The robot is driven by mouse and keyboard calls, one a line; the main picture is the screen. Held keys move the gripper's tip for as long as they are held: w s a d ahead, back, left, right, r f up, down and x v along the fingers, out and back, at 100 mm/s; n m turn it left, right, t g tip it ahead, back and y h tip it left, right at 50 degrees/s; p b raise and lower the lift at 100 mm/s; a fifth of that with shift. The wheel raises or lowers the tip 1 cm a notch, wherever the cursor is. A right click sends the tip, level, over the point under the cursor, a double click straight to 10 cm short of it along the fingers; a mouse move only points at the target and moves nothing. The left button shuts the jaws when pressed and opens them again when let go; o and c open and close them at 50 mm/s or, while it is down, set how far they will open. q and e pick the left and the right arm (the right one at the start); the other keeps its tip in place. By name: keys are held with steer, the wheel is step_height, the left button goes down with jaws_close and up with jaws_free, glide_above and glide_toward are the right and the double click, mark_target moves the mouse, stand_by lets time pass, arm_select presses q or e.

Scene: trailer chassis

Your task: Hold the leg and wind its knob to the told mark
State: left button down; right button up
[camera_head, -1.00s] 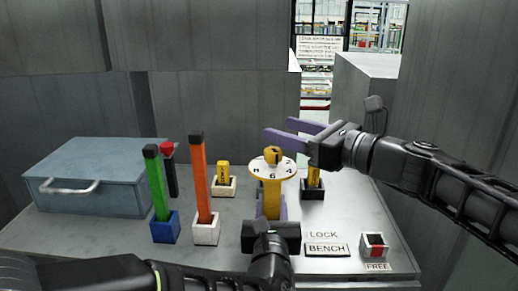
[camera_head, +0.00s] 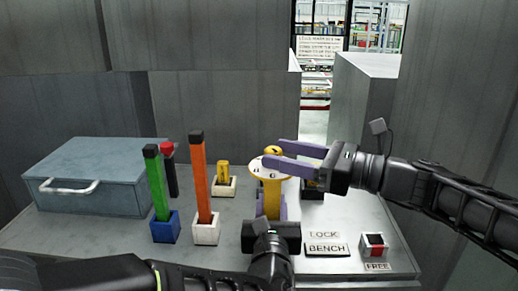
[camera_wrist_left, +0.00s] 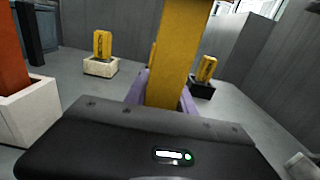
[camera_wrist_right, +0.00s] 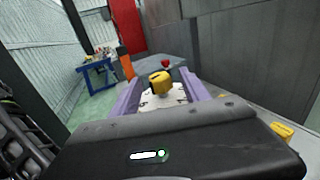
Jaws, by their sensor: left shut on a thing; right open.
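The leg (camera_head: 271,203) is a yellow upright post at the middle of the bench. It carries a white numbered dial (camera_head: 262,171) with a yellow knob (camera_head: 273,150) on top. My left gripper (camera_wrist_left: 160,100) is shut on the leg below the dial. My right gripper (camera_head: 272,156) is open at dial height, its purple fingers reaching left over the dial. In the right wrist view the knob (camera_wrist_right: 160,82) lies between the open fingers, with gaps on both sides. The right fingers hide part of the dial, and its numbers are unreadable now.
Green (camera_head: 157,187) and orange (camera_head: 199,180) bars stand in holders at the left, before a blue-grey box (camera_head: 90,178). Small yellow pieces stand in a white holder (camera_head: 224,187) and a black holder (camera_wrist_left: 203,90). LOCK, BENCH and FREE labels, with a red-marked block (camera_head: 374,245), lie front right.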

mark_target(265, 151)
steer(key=x, duration=0.5)
steer(key=shift+a, duration=0.2)
jaws_close()
stand_by(0.4)
